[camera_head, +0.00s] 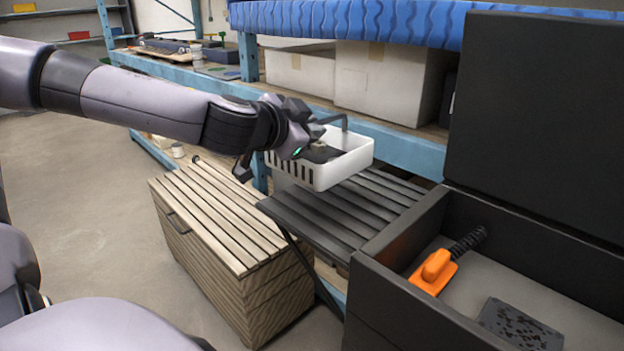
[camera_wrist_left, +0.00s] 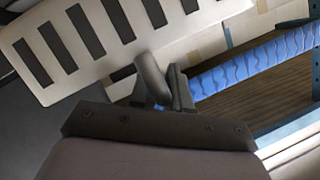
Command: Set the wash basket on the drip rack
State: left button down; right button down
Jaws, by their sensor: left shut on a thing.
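The wash basket (camera_head: 347,172) is a white, slotted tub with a grey handle and something dark inside. My left gripper (camera_head: 314,132) is shut on the handle, and the basket hangs from it. In the left wrist view the fingers (camera_wrist_left: 160,92) close around the grey handle, beside the slotted white basket wall (camera_wrist_left: 120,28). The drip rack (camera_head: 340,218) is a dark slatted shelf. The basket appears above its far left part; the exact gap cannot be told. My right gripper is out of view.
A slatted wooden chest (camera_head: 225,215) stands left of the rack. A black box (camera_head: 400,255) with a raised lid (camera_head: 540,110) stands to the right, holding an orange tool (camera_head: 435,270) and a dark plate (camera_head: 518,325). Blue shelving (camera_head: 405,150) with boxes runs behind. Most rack slats are bare.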

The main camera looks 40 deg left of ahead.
pick_arm(q)
notch_tip(320, 180, down, 8)
jog(key=shift+f+b, duration=0.1)
jog(key=shift+b, duration=0.7)
jog(key=shift+f, duration=0.2)
jog(key=c, duration=1.1)
grip_release()
